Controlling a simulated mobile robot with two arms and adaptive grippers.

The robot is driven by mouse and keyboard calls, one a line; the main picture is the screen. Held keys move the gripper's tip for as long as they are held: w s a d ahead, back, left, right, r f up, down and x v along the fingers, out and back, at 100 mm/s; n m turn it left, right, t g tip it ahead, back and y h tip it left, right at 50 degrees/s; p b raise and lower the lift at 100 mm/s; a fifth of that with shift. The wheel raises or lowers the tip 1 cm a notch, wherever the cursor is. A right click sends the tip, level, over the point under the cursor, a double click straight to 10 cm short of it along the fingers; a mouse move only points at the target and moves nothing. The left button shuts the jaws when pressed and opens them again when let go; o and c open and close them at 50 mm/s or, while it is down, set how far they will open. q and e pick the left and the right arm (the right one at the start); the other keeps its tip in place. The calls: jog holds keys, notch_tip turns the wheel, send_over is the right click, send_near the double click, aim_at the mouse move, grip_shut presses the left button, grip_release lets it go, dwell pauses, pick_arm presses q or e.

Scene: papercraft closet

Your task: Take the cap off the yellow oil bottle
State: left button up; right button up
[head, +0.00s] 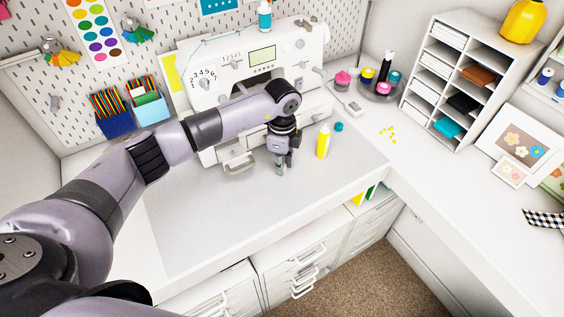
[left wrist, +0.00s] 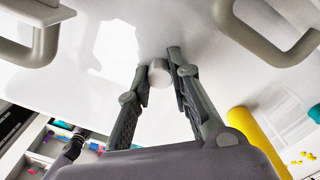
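The yellow oil bottle (head: 322,145) stands upright on the white table in front of the sewing machine, with a whitish tip on top. It also shows at the right in the left wrist view (left wrist: 248,128). My left gripper (head: 280,167) is to the left of the bottle and apart from it, pointing down. In the left wrist view its fingers (left wrist: 160,74) are closed around a small white round piece (left wrist: 159,71), which looks like a cap. In the head view the fingers mostly hide this piece. My right gripper is not in view.
The white sewing machine (head: 262,58) stands just behind my gripper. A small teal piece (head: 339,127) lies right of the bottle, and yellow bits (head: 387,134) lie further right. Spools stand on a dark round tray (head: 377,91). The front of the grey mat (head: 205,222) is clear.

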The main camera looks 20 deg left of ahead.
pick_arm(q)
jog(key=o, duration=0.4)
